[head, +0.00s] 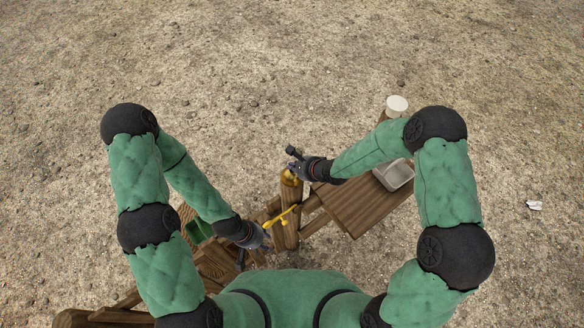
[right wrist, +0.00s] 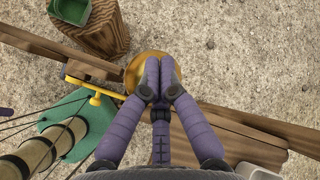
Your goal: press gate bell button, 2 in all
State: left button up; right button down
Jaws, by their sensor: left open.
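In the right wrist view the gold disc (right wrist: 134,74) is partly covered by my right gripper (right wrist: 159,68). Its purple fingers are together, with nothing visible between them. In the head view my right gripper (head: 297,166) is right at the dome; whether it touches cannot be told. My left gripper (head: 264,243) is open, low and left of the post, near a yellow lever (head: 283,216), which also shows in the right wrist view (right wrist: 92,88).
A wooden board (head: 362,212) extends right of the post, bearing a metal tray (head: 400,177). A white-topped round object (head: 397,105) stands behind it. Wooden rails run left. A green container (right wrist: 72,10) sits on a wooden stump (right wrist: 108,38). Open gravel lies beyond.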

pick_arm(q)
jog(key=shift+r, duration=0.15)
pick_arm(e)
jog(key=shift+r, duration=0.1)
pick_arm(q)
jog(key=shift+r+p, duration=0.85)
jog(key=shift+p, duration=0.2)
pick_arm(e)
jog(key=shift+r, duration=0.85)
notch_tip(320, 180, up, 5)
jog(key=p, duration=0.5)
pick_arm(q)
notch_tip(320, 180, up, 5)
jog(key=shift+f, duration=0.1)
grip_shut()
